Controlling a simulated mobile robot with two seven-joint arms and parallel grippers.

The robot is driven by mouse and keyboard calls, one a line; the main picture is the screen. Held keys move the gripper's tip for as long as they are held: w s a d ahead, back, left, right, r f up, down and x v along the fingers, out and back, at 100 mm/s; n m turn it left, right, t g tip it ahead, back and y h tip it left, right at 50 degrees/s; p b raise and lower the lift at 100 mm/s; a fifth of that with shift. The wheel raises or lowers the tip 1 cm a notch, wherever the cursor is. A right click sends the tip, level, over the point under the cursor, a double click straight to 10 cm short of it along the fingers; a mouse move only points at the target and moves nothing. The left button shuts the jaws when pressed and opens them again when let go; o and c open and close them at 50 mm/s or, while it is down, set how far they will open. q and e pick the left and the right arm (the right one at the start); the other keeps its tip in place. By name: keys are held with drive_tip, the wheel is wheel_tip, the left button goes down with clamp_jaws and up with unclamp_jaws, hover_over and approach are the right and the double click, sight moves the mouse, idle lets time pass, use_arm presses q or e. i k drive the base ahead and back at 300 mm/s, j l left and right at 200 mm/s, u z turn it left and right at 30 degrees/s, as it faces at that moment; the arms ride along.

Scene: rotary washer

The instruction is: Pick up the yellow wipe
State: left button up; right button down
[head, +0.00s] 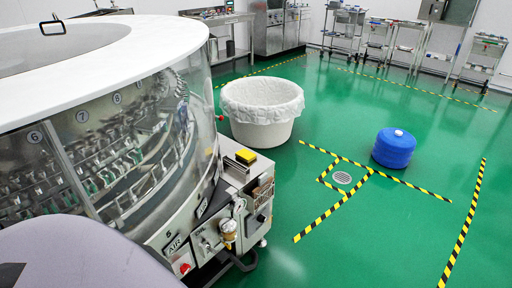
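The yellow wipe (246,156) is a small yellow block with a dark lower part. It lies on the flat metal top of the control box (236,172), which juts from the right side of the rotary washer (110,130). Nothing touches the wipe from above. Neither of my grippers shows in the head view.
A white lined bin (262,130) stands on the floor just behind the control box. A blue drum (394,148) stands to the right, near black-and-yellow floor tape and a round drain (342,178). Trolleys line the back wall. The green floor at front right is clear.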

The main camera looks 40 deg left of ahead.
sight(247, 156)
drive_tip(key=i+l+u, duration=0.1)
drive_tip(key=i+u, duration=0.2)
drive_tip(key=i, duration=0.2)
drive_tip(key=i+l+u, duration=0.3)
drive_tip(key=i, duration=0.15)
drive_tip(key=i+l+u, duration=0.15)
drive_tip(key=i+u, duration=0.2)
drive_tip(key=i+l+u, duration=0.25)
drive_tip(key=u, duration=0.15)
drive_tip(key=i+l, duration=0.05)
